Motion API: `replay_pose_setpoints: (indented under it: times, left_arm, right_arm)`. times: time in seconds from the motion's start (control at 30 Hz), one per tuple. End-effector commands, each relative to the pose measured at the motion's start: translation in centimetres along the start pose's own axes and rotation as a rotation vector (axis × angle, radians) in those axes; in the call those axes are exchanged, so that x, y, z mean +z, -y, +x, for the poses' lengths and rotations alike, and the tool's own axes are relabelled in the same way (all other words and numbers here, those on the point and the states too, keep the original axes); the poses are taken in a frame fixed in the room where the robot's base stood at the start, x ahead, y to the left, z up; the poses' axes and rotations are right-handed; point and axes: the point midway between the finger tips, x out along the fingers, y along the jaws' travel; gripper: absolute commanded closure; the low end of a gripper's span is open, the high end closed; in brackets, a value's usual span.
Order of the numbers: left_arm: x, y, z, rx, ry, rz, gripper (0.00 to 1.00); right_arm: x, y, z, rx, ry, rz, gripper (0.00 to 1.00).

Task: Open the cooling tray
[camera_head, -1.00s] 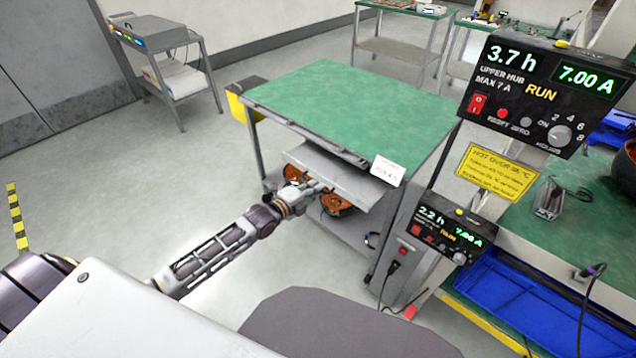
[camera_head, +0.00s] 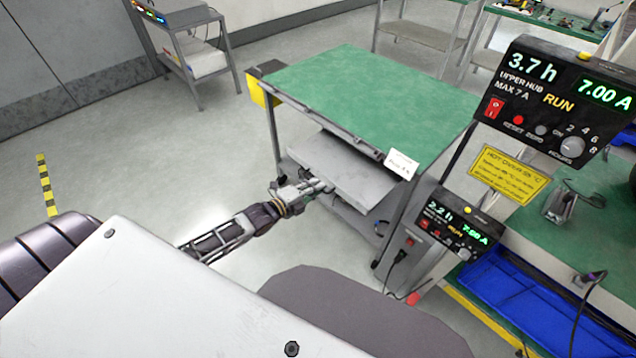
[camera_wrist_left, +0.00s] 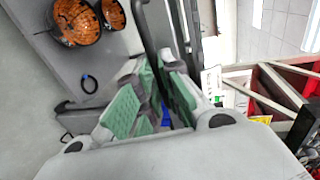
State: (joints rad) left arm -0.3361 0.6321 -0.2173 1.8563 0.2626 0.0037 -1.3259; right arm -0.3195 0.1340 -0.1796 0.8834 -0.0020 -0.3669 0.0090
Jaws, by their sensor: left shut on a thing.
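The cooling tray (camera_head: 345,168) is a flat grey tray under the green top of the table. It sticks out past the table's front edge on the side toward me. My left gripper (camera_head: 318,188) is at the tray's front edge. In the left wrist view, the green-padded fingers of the left gripper (camera_wrist_left: 158,90) are shut on a dark bar (camera_wrist_left: 150,40), which appears to be the tray's handle. The tray hides most of the lower shelf in the head view. My right gripper is not in view.
A control box (camera_head: 455,230) on a post stands right of the table, beside a bench with a blue bin (camera_head: 520,300). The floor left of the table is clear.

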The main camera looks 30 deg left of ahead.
Motion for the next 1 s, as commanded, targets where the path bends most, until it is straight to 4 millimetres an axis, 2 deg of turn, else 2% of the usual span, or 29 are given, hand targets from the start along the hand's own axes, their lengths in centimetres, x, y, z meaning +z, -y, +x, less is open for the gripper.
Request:
replay_pose_setpoints:
  times: [0.6,0.63,0.7,1.0]
  left_arm:
    - [-0.11,-0.38,-0.62,0.004,-0.001,-0.002,1.00]
    - [-0.11,-0.38,-0.62,0.004,-0.001,-0.002,0.91]
    - [-0.10,-0.36,-0.62,0.004,-0.001,-0.002,0.83]
    - [-0.04,-0.21,-0.59,0.001,0.000,-0.001,0.83]
  right_arm:
    - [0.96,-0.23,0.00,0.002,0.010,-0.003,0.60]
    - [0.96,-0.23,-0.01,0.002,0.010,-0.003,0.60]
    - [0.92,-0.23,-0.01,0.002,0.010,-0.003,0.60]
    - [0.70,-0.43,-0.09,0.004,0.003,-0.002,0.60]
